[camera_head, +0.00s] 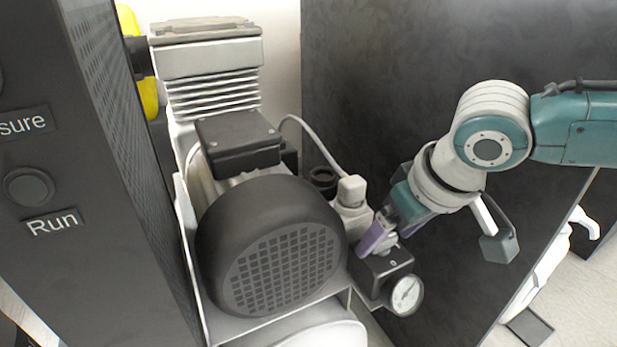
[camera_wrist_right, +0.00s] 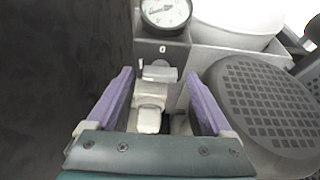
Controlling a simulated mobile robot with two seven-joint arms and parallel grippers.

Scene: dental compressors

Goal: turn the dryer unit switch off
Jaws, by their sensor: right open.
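The dryer unit switch appears to be the light grey knob (camera_wrist_right: 160,73) on a dark box (camera_head: 385,268), beside a "0" mark in the right wrist view. In the head view the knob is largely hidden by my right gripper (camera_head: 378,238). This gripper is open, its two purple fingers (camera_wrist_right: 155,100) pointing at the box. In the wrist view the knob lies between the finger lines, near the tips; I cannot tell whether they touch it. A whitish fitting (camera_wrist_right: 149,104) also shows between the fingers. My left gripper is not in view.
A round pressure gauge (camera_head: 405,295) sits on the box's front. The compressor motor with its black grille cover (camera_head: 275,262) stands close left of the gripper. A dark panel (camera_head: 390,85) stands behind. A black cabinet (camera_head: 95,200) with a Run button fills the left.

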